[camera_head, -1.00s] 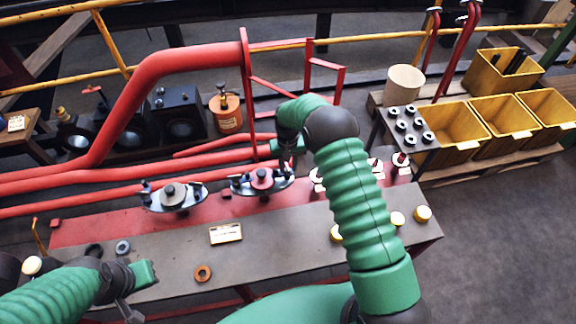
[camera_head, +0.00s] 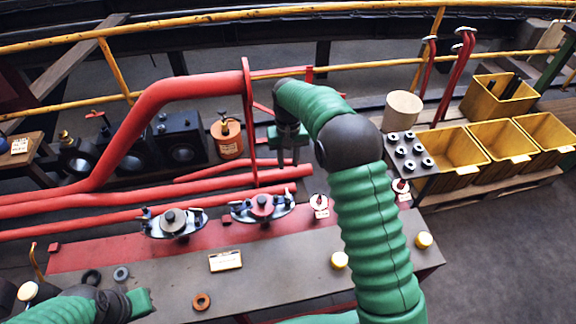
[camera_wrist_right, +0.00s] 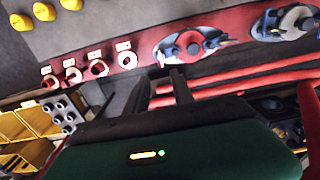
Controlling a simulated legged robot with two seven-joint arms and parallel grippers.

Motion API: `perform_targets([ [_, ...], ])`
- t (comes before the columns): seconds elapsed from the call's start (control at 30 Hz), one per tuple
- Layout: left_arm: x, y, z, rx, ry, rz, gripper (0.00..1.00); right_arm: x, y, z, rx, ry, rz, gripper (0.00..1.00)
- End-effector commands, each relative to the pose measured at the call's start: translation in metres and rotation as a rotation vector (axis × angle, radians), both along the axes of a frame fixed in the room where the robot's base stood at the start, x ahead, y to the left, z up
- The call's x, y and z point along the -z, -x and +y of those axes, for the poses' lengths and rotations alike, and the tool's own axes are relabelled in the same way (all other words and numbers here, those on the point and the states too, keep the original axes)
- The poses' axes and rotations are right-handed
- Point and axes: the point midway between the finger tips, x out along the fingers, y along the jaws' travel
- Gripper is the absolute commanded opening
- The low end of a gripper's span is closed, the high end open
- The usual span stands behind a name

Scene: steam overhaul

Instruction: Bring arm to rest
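My right arm is green with dark joints and reaches up across the middle of the head view. Its gripper (camera_head: 288,162) hangs fingers-down above the red pipes, behind the red-backed bench (camera_head: 300,270). In the right wrist view its two dark fingers (camera_wrist_right: 160,90) stand apart with nothing between them, so it is open. My left arm shows only at the lower left, its green gripper body (camera_head: 138,302) over the bench's front left; its fingers are hidden.
Two clamp-like fittings (camera_head: 173,222) (camera_head: 262,207) sit on the bench's red strip. A label plate (camera_head: 225,261), a copper ring (camera_head: 201,301) and yellow knobs (camera_head: 340,260) are in front. A red flanged pipe (camera_head: 190,62) rises behind. Yellow bins (camera_head: 497,145) stand right.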

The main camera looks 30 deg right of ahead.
Motion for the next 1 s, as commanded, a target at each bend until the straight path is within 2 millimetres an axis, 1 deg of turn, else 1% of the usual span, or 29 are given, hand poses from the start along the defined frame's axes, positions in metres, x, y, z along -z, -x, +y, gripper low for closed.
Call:
perform_targets([
  [0.33, 0.000, 0.000, 0.000, 0.000, 0.000, 0.000, 0.00, 0.000, 0.001, 0.001, -0.002, 0.000, -0.001, 0.29],
  [0.4, -0.002, 0.000, 0.000, 0.000, 0.000, 0.000, 0.00, -0.004, 0.007, 0.005, -0.011, 0.000, -0.009, 0.29],
  [0.47, -0.004, 0.000, 0.000, 0.000, 0.000, 0.000, 0.00, -0.011, 0.018, 0.012, -0.028, 0.002, -0.024, 0.29],
  [0.57, -0.009, 0.000, 0.000, 0.000, 0.000, 0.000, 0.00, -0.023, 0.052, 0.031, -0.076, 0.008, -0.068, 0.29],
  [0.6, -0.011, 0.000, 0.000, 0.000, 0.000, 0.000, 0.00, -0.028, 0.070, 0.039, -0.098, 0.012, -0.089, 0.29],
  [0.67, -0.014, 0.000, 0.000, 0.000, 0.000, 0.000, 0.00, -0.032, 0.101, 0.051, -0.135, 0.015, -0.122, 0.29],
  [0.7, -0.016, 0.000, 0.000, 0.000, 0.000, 0.000, 0.00, -0.033, 0.123, 0.058, -0.157, 0.018, -0.142, 0.29],
  [0.77, -0.018, 0.000, 0.000, 0.000, 0.000, 0.000, 0.00, -0.033, 0.154, 0.067, -0.190, 0.022, -0.170, 0.29],
  [0.8, -0.019, 0.000, 0.000, 0.000, 0.000, 0.000, 0.00, -0.032, 0.174, 0.072, -0.210, 0.024, -0.187, 0.29],
  [0.9, -0.021, 0.000, 0.000, 0.000, 0.000, 0.000, 0.00, -0.028, 0.213, 0.080, -0.247, 0.029, -0.219, 0.29],
  [1.0, -0.022, 0.000, 0.000, 0.000, 0.000, 0.000, 0.00, -0.024, 0.234, 0.083, -0.266, 0.031, -0.235, 0.29],
])
